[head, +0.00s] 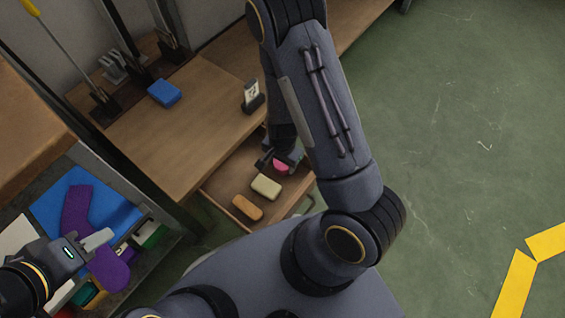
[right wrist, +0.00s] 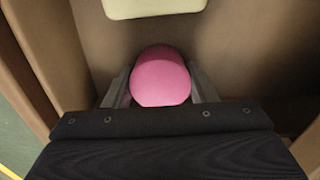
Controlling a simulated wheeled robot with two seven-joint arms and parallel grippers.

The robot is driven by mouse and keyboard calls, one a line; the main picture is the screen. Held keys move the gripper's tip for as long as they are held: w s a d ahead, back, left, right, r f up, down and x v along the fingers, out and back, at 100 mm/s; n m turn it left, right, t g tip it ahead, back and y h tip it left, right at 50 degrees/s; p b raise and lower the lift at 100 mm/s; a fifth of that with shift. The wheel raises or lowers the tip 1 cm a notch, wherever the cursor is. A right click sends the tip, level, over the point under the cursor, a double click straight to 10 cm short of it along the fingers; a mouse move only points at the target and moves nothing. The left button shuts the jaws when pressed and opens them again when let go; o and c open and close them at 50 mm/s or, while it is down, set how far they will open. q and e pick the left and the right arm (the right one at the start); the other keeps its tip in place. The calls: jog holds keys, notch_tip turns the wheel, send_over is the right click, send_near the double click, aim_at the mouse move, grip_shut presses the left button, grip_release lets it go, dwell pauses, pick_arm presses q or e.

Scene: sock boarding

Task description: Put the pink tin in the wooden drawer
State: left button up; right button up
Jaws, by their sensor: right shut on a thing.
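The pink tin (right wrist: 160,78) is between the two fingers of my right gripper (right wrist: 160,98), which is shut on it. In the head view the pink tin (head: 281,165) shows partly, beside my right gripper (head: 272,163). Both are over or inside the open wooden drawer (head: 222,186), under the wooden table. I cannot tell whether the tin touches the drawer floor. My left gripper (head: 98,240) is at the lower left, over the blue mat area beside a purple sock; its finger opening is unclear.
The drawer also holds a cream block (head: 266,187) and an orange-brown block (head: 247,207). A blue box (head: 164,93) and a small card stand (head: 252,97) are on the wooden table (head: 180,140). The purple sock (head: 76,212) lies on the blue mat. Green floor is free at right.

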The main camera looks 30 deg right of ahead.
jog(key=shift+f, duration=0.15)
jog(key=o, duration=1)
